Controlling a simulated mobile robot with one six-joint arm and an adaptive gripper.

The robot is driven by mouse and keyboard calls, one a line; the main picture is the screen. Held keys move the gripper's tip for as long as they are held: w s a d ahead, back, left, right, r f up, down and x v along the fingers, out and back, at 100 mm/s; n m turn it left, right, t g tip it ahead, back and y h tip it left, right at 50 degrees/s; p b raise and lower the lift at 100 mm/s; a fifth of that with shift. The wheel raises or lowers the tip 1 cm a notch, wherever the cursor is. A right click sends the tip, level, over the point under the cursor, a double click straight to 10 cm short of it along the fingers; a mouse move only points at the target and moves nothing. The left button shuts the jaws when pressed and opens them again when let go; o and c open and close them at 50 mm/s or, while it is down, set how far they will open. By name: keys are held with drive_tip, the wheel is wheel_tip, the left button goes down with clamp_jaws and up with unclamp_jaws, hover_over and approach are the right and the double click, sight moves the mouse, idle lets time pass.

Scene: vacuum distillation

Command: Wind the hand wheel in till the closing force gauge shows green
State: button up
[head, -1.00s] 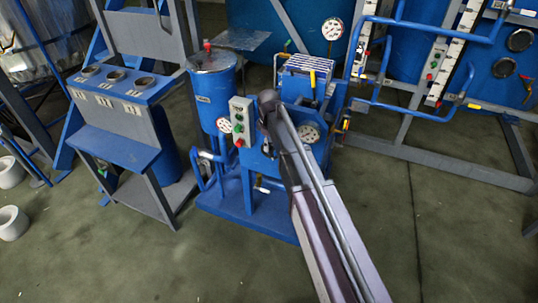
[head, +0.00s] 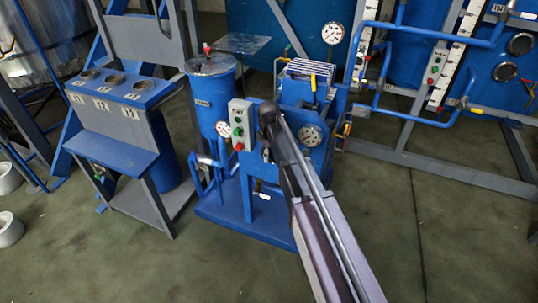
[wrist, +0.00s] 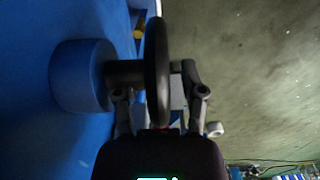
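The black hand wheel (wrist: 157,70) stands edge-on in the wrist view, on a dark shaft (wrist: 122,73) from a round blue boss (wrist: 80,75). My gripper (wrist: 161,80) has one finger on each side of the wheel's rim; I cannot tell whether they press on it. In the head view my arm's end covers the wheel, in front of the blue plate press (head: 308,90).
A control box with buttons (head: 239,125) stands left of my arm, beside a blue tank (head: 215,95) with a smaller gauge (head: 223,129). Another gauge (head: 332,33) is up behind the press. A blue bench (head: 120,100) is at left, pipework (head: 420,120) at right. The front floor is clear.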

clamp_jaws()
drive_tip(key=shift+s, duration=0.1)
drive_tip(key=shift+t+y, duration=0.3)
drive_tip(key=shift+y, duration=1)
drive_tip(key=shift+r, duration=0.1)
drive_tip(key=shift+o, duration=0.9)
unclamp_jaws()
drive_tip(key=shift+h, duration=0.5)
